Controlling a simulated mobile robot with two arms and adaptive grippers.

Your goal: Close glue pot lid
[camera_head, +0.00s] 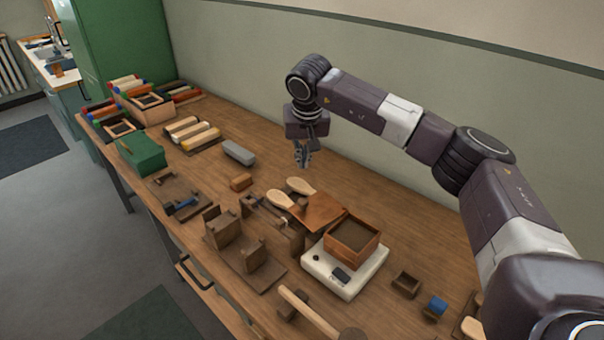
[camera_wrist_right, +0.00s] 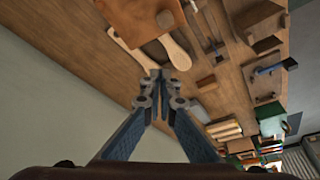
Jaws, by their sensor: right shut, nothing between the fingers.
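The glue pot looks like a square wooden box (camera_head: 352,240) with a dark filling, standing on a white base (camera_head: 340,282) with a small dark panel. Its brown lid (camera_head: 318,211) is open and leans out to the left side of the box. In the right wrist view a brown panel with a round knob, seemingly the lid (camera_wrist_right: 135,14), shows at the top. My right gripper (camera_head: 303,163) points down above the bench, behind and apart from the lid. Its fingertips (camera_wrist_right: 162,76) are together and empty. My left gripper is not in view.
Two wooden spoon-shaped pieces (camera_head: 299,186) lie close to the lid. A grey block (camera_head: 238,152), wooden jigs (camera_head: 244,258) and a green box (camera_head: 141,151) stand on the left. A small wooden box (camera_head: 406,283) and blue piece (camera_head: 436,305) lie right. The bench's back strip is clear.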

